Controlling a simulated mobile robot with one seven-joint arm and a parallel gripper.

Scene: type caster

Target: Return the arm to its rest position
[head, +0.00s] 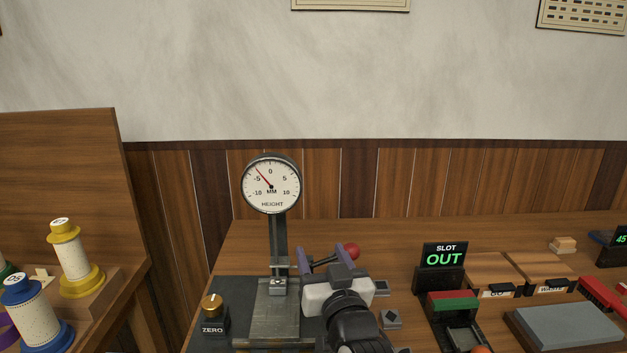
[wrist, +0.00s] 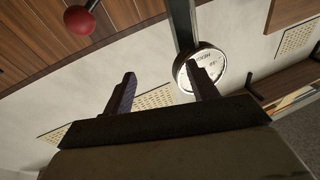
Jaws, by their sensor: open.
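My gripper (head: 322,260) is at the bottom centre of the head view, just right of the height gauge's stand. Its two purple-grey fingers are spread. In the wrist view the gripper (wrist: 161,75) is open, with nothing between its fingers. The height gauge has a round dial (head: 271,184) with its needle left of zero, near -5. A red ball knob (head: 351,250) shows beyond the right finger, and also at upper left in the wrist view (wrist: 80,20), apart from the fingers. My arm covers part of the bench below.
A brass ZERO knob (head: 212,305) stands left of the gauge. To the right are a sign reading SLOT OUT (head: 444,255), wooden bins (head: 502,272), a grey block (head: 565,327) and a red tool (head: 600,293). Spools (head: 73,252) stand at far left. The air above the bench is clear.

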